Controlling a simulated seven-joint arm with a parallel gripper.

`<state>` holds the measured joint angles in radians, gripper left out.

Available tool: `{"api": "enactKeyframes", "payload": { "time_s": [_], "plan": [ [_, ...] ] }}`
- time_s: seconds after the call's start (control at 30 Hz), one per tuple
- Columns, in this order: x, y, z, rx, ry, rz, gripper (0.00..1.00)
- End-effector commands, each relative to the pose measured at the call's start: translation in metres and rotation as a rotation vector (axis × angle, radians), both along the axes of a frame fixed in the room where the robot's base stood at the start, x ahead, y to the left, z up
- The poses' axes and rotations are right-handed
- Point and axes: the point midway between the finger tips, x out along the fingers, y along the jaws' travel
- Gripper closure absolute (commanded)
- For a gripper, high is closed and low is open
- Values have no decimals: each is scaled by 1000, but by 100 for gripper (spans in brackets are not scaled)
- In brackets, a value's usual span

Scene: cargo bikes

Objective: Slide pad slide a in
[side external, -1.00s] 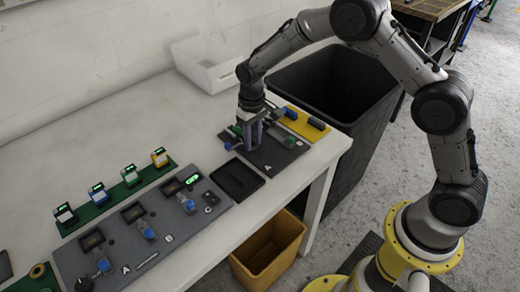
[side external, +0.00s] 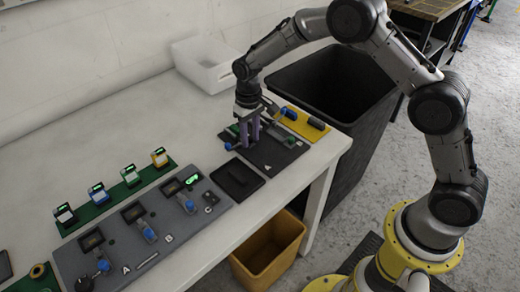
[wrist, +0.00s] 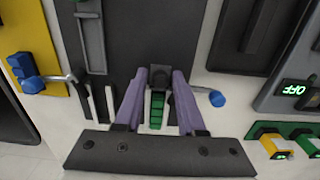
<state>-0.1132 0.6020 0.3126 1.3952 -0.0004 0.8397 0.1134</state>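My gripper (side external: 249,143) points down over the left part of a dark grey plate (side external: 284,157) on the white table. Its two purple fingers stand apart and look open. In the wrist view my gripper (wrist: 160,74) has a small black block (wrist: 160,76) between its fingertips, with a green segmented strip (wrist: 157,108) below it in the picture. Touch between fingers and block cannot be told. A blue knob (wrist: 217,98) on a thin lever sits just right of the fingers; it also shows in the side view (side external: 229,147). A grey slide in a slot (wrist: 92,40) lies up left. Which part is slide a is unclear.
A yellow plate (side external: 303,125) with a blue-ended part lies behind the dark plate. A black tray (side external: 238,180) and a grey panel (side external: 150,254) with blue knobs lie toward the left front. A white bin (side external: 203,66) stands at the back. The table edge is close.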

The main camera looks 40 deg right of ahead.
Motion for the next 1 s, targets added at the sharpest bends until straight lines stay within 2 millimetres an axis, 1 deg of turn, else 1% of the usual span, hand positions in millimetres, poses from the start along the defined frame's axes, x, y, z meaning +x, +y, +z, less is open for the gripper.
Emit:
{"api": "enactKeyframes", "payload": {
  "time_s": [0.03, 0.2, 0.4, 0.57, 1.0],
  "plan": [
    [5, 2, 10, 4, -20, 0, 55],
    [6, 2, 27, 4, -22, 0, 55],
    [4, 1, 39, 2, -14, 0, 55],
    [1, 1, 42, 2, -11, 0, 55],
    [-33, 1, 58, 1, -9, 0, 55]
  ]
}}
